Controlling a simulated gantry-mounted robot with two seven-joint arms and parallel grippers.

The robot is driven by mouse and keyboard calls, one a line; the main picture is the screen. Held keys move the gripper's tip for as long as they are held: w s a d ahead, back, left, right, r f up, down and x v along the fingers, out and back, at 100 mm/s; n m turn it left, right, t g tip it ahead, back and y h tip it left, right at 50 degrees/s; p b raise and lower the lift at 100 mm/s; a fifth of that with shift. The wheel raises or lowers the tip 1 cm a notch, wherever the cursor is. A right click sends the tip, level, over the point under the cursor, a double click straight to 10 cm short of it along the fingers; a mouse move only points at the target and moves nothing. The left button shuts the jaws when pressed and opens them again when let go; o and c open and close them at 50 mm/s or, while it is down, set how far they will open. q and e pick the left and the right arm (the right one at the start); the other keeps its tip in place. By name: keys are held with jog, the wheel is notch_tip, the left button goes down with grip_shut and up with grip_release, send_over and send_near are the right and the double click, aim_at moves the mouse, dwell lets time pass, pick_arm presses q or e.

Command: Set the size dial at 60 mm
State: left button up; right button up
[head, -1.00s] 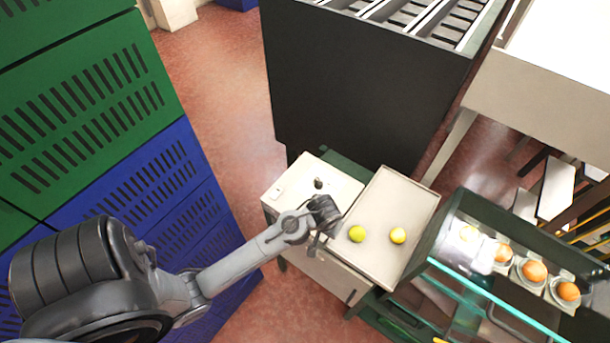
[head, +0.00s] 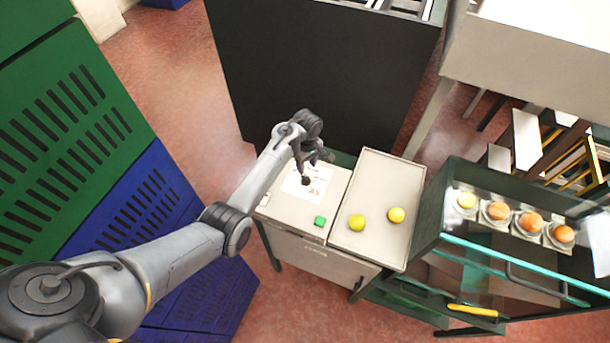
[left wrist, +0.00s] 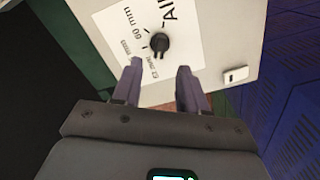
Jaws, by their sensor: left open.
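The size dial is a small black knob (head: 305,181) on a white label (head: 296,187) on top of a pale cabinet. In the left wrist view the knob (left wrist: 160,43) sits beyond the fingertips, with "60 mm" and "All" printed around it; I cannot tell surely which mark it points at. My left gripper (head: 318,160) is just above and behind the knob in the head view. In the left wrist view its two fingers (left wrist: 160,68) are apart with nothing between them, and they do not visibly touch the knob. My right gripper is not in view.
A green button (head: 320,221) is on the cabinet top (head: 283,212). A rack with several fruits in cups (head: 530,222) stands further right. Blue and green crates (head: 150,212) stand left; a dark machine (head: 310,75) stands behind.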

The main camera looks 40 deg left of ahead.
aim_at(306, 178)
pick_arm(q)
notch_tip(306, 178, down, 8)
jog(key=shift+r+b, duration=0.15)
jog(key=shift+b, duration=0.4)
grip_shut()
